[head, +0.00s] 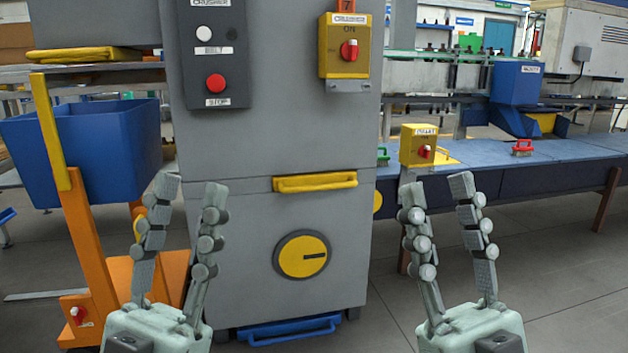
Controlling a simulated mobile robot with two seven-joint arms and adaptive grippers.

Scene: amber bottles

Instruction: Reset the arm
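My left gripper (187,196) is in the lower left of the head view, pointing up, with its two fingers spread apart and nothing between them. My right gripper (433,197) is in the lower right of the centre, in a similar upright pose, also open and empty.
The cabinet carries a red stop button (216,84), a yellow switch box (344,46), a yellow handle (315,182) and a yellow dial (302,256). A blue bin (110,140) on an orange frame stands left. A blue bench (560,152) runs right, with open floor before it.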

